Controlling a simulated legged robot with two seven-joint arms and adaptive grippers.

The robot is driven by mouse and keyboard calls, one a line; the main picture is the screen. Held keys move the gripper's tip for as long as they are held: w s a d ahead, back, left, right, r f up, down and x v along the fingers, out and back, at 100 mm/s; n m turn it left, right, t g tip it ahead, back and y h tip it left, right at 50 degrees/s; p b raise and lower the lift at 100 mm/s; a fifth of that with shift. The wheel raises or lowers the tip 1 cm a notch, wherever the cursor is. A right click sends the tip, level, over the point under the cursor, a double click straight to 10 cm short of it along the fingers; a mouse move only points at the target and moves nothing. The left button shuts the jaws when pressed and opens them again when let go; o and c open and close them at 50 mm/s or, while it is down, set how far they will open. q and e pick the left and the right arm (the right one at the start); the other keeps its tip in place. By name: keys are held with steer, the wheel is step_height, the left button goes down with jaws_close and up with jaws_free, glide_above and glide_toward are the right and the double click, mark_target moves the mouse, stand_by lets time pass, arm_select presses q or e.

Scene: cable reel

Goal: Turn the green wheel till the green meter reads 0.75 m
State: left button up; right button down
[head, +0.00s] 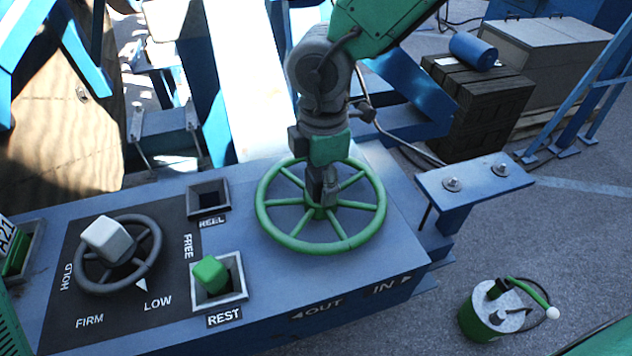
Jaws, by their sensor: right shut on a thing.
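The green wheel (372,222) lies on top of the blue-grey console, with several spokes running to its hub. My right arm reaches down from the top, and my right gripper (321,190) points down over the middle of the wheel. Its fingers are shut on the hub part of the wheel and hide most of it. The labels OUT and IN, with arrows, are on the console in front of the wheel. No readable green meter shows in this view. My left gripper is not in view.
A grey handwheel with a pale block (107,240) sits on the dark panel at left, marked HOLD, FIRM, LOW and FREE. A green block (210,274) stands in the REST socket. The REEL socket (208,196) looks empty. A green canister (492,315) is on the ground at right.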

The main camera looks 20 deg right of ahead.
steer(key=shift+w+r+m, duration=0.1)
steer(key=shift+w+m, duration=0.05)
steer(key=shift+m, duration=0.25)
steer(key=c, duration=1)
jaws_free()
steer(key=shift+o, duration=0.2)
step_height(320, 180, up, 12)
steer(key=shift+w+f, duration=0.1)
